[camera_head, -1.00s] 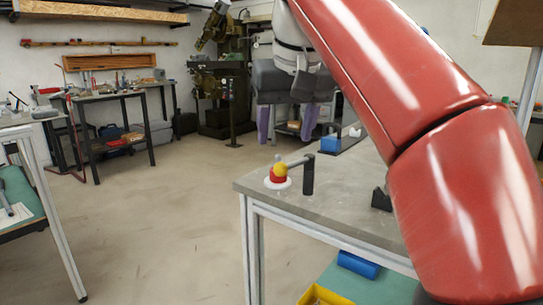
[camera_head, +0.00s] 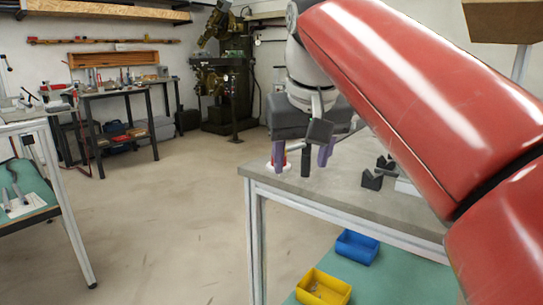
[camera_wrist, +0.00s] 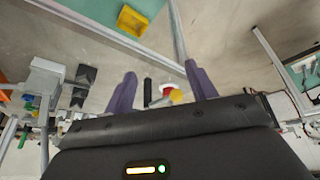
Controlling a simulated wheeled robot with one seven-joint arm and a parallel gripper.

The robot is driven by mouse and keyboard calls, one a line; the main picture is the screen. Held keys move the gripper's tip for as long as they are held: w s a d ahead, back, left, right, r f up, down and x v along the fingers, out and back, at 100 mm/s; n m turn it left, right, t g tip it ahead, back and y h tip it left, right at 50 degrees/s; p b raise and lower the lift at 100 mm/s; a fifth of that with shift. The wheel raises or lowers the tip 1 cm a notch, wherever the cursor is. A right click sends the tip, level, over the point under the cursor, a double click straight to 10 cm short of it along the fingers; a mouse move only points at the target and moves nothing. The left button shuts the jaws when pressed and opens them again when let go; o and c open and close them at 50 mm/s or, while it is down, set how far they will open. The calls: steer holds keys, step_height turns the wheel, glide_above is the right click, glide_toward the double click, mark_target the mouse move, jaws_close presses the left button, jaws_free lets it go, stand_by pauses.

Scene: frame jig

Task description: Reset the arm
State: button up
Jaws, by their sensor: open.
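In the wrist view the gripper (camera_wrist: 162,84) also shows open fingers. Beyond them are a short black post (camera_wrist: 147,93) and a red and yellow piece (camera_wrist: 173,93) on a white base. In the head view the black post (camera_head: 305,161) shows between the fingers, and the red and yellow piece is mostly hidden behind the left finger.
Black angled blocks (camera_head: 372,180) stand on the bench to the right of the gripper. Below, on the green shelf (camera_head: 392,285), are a blue bin (camera_head: 357,246) and a yellow bin (camera_head: 324,288). Another table (camera_head: 38,215) stands at left. The floor between is clear.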

steer(key=s+d+f, duration=0.3)
steer(key=s+f, duration=0.2)
steer(key=f, duration=0.4)
steer(key=s+d+f+m, duration=0.1)
steer(key=s+d+f, duration=0.3)
steer(key=f, duration=0.5)
steer(key=s+d+f+m, duration=0.1)
steer(key=s+d+f, duration=0.2)
steer(key=f, duration=0.6)
steer(key=s, duration=0.2)
steer(key=shift+s+d+f+t+h, duration=0.2)
steer(key=shift+s+d+t+h, duration=0.1)
steer(key=shift+s+d+t, duration=0.1)
